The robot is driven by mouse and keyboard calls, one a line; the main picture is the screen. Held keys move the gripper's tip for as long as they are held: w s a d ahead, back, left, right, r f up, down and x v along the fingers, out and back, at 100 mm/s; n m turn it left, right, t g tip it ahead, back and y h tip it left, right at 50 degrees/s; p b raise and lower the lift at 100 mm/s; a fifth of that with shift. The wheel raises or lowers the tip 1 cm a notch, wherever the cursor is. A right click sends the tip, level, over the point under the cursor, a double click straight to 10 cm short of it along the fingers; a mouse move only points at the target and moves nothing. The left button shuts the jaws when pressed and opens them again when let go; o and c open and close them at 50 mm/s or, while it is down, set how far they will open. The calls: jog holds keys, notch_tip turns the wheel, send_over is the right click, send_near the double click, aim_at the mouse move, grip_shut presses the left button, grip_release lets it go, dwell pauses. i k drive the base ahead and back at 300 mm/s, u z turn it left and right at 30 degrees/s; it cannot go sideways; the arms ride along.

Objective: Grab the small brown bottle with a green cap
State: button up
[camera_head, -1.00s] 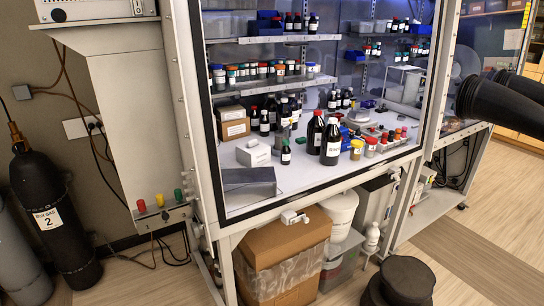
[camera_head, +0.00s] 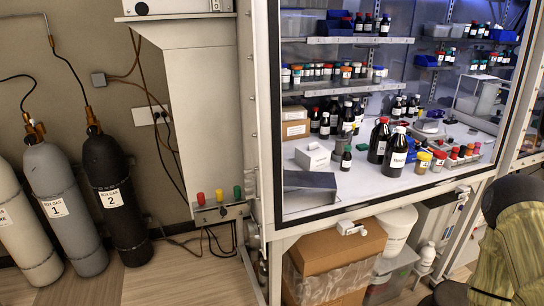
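A small dark brown bottle with a green cap and white label (camera_head: 347,158) stands upright on the white floor of the cabinet (camera_head: 400,185). It is right of a small white box (camera_head: 312,157) and left of two large dark bottles with red and white caps (camera_head: 378,140). It is small in the picture, and its cap is only just readable as green. My gripper is not in view, so its state does not show.
The cabinet's metal front frame (camera_head: 262,120) borders the bottles; a grey box (camera_head: 310,190) lies near its front edge. Several jars (camera_head: 438,162) stand to the right. Gas cylinders (camera_head: 115,195) stand left. A cardboard box (camera_head: 335,250) is below; an olive-black rounded shape (camera_head: 520,235) fills the lower right.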

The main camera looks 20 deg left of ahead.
aim_at(346, 161)
jog(key=u, duration=0.7)
jog(key=i, duration=0.35)
